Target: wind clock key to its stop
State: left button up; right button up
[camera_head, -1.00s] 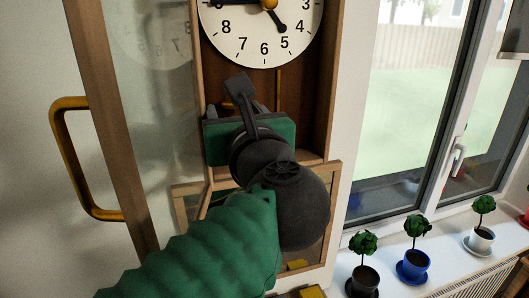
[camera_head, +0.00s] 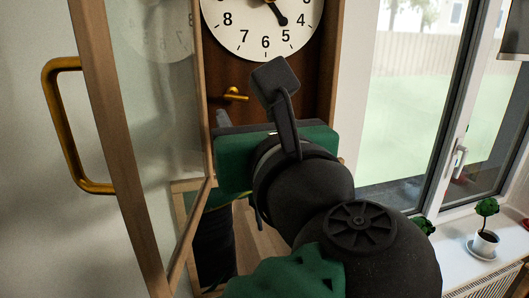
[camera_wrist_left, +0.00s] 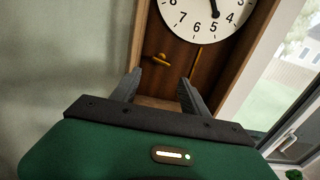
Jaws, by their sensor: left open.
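The wall clock's white dial (camera_head: 262,28) shows at the top of the head view, cut off by the frame edge. A small brass key (camera_head: 236,96) sits on the brown back panel below the dial. It also shows in the left wrist view (camera_wrist_left: 158,59), just beyond the gap between my fingers. My left gripper (camera_wrist_left: 159,77) is open and empty, its dark fingers pointing at the clock case. In the head view my left gripper (camera_head: 228,118) is below and in front of the key, apart from it as far as I see; one finger is hidden.
The glass clock door (camera_head: 96,110) stands open at the left, with a brass handle (camera_head: 60,120). The case's right side (camera_head: 333,60) borders the opening. A window (camera_head: 425,100) is at the right, with a potted plant (camera_head: 486,225) on the sill.

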pick_arm(q)
jog(key=s+d+b, duration=0.1)
jog(key=s+b, duration=0.1)
jog(key=s, duration=0.6)
jog(key=shift+s+d, duration=0.35)
jog(key=shift+d, duration=0.05)
jog(key=shift+w+b, duration=0.1)
jog(key=shift+b, duration=0.25)
jog(key=shift+f, duration=0.1)
